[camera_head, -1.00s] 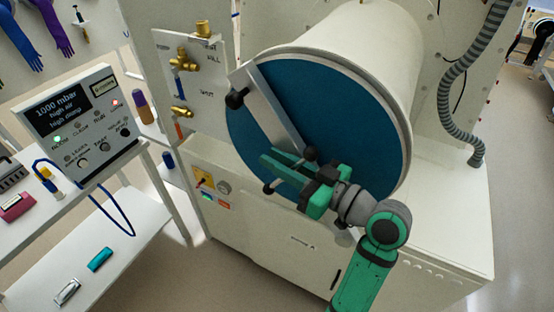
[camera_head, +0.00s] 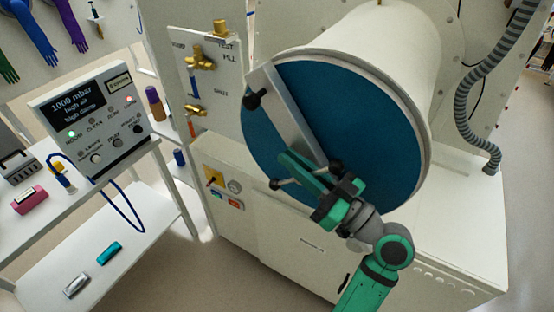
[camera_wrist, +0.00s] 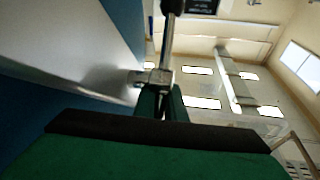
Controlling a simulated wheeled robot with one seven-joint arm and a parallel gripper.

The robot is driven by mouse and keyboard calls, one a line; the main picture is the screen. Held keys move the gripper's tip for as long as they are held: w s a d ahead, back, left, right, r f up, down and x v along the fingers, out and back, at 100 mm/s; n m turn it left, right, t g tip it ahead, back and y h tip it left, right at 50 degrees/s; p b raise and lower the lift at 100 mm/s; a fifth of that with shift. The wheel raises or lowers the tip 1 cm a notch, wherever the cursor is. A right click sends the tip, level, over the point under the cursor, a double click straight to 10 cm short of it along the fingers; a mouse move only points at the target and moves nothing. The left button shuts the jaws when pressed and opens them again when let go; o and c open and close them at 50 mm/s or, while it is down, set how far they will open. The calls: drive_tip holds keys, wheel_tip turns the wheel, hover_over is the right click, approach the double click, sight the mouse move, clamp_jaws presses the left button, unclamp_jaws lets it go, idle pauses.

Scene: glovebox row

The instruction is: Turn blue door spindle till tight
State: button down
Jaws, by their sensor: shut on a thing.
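The round blue door (camera_head: 375,130) closes the end of the white cylinder, with a pale metal bar (camera_head: 290,115) slanting across it. The spindle's handle has a black knob at each end: the right knob (camera_head: 335,165) and the left knob (camera_head: 275,184). My green gripper (camera_head: 300,171) is at the spindle, in front of the bar's lower end, and covers much of it. In the wrist view, my fingers (camera_wrist: 160,102) are shut on the spindle at its metal hub (camera_wrist: 155,77), and a rod rises from it to a dark knob (camera_wrist: 172,5).
Another black knob (camera_head: 254,99) sits at the bar's upper end. A valve panel with brass fittings (camera_head: 200,60) stands left of the door. A control box (camera_head: 92,118) stands on a white shelf at left. A ribbed grey hose (camera_head: 467,95) hangs at right.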

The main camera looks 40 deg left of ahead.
idle(0.4)
drive_tip(key=c, duration=2.1)
unclamp_jaws()
drive_tip(key=shift+d, duration=0.1)
drive_tip(key=v, duration=1)
drive_tip(key=shift+d+f, duration=0.2)
drive_tip(key=shift+d, duration=0.1)
drive_tip(key=shift+s, duration=0.15)
